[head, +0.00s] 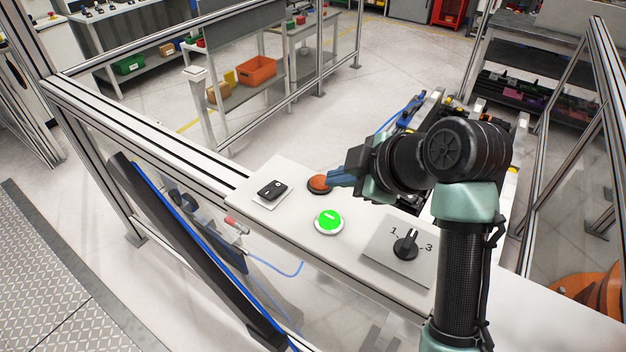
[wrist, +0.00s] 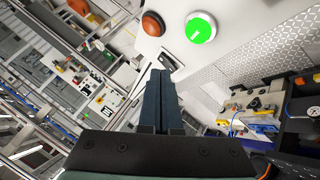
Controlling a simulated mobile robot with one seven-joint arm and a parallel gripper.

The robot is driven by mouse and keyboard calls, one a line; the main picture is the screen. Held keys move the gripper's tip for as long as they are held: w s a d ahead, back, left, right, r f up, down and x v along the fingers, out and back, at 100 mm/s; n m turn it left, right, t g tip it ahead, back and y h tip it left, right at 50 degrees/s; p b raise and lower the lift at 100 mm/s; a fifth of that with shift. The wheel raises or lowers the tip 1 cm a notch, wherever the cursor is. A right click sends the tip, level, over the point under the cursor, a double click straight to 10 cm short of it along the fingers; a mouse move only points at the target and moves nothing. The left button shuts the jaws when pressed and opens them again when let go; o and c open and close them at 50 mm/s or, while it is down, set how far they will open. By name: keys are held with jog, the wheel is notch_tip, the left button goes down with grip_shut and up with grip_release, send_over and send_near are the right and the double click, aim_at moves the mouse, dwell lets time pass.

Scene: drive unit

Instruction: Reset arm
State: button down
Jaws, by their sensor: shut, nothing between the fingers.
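My gripper (head: 338,179) is shut and empty. In the head view its blue fingertips are by the red-orange button (head: 319,184) on the white panel; I cannot tell whether they touch it. In the wrist view my gripper (wrist: 161,75) points toward the panel edge, with the red-orange button (wrist: 153,23) above and left of the fingertips, visibly apart in the picture. My arm (head: 460,240) reaches in from the right of the panel.
The white panel (head: 345,253) also carries a lit green button (head: 328,221), a black rotary knob (head: 406,243) marked 1 and 3, and a black switch (head: 271,190). Metal fence rails (head: 150,140) run along the left. Open floor lies beyond the panel.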

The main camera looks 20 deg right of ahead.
jog(key=w+a+r+m+t+h+b, duration=0.1)
jog(key=w+a+r+m+t+b, duration=0.15)
jog(key=a+r+t, duration=0.5)
jog(key=w+a+r+m+t+h+b, duration=0.1)
jog(key=a+r+m+t+b, duration=0.2)
jog(key=r, duration=0.8)
jog(key=s+a+r+m+t, duration=0.3)
jog(key=s+r+t, duration=0.1)
jog(key=s+r, duration=0.3)
jog(key=s+a+r+m+t+h+b, duration=0.1)
jog(key=s+a+r+m+t, duration=0.2)
jog(key=s+r, duration=0.4)
jog(key=shift+s+a+m+t, duration=0.2)
jog(key=shift+s+m+t, duration=0.3)
jog(key=shift+m+t, duration=0.2)
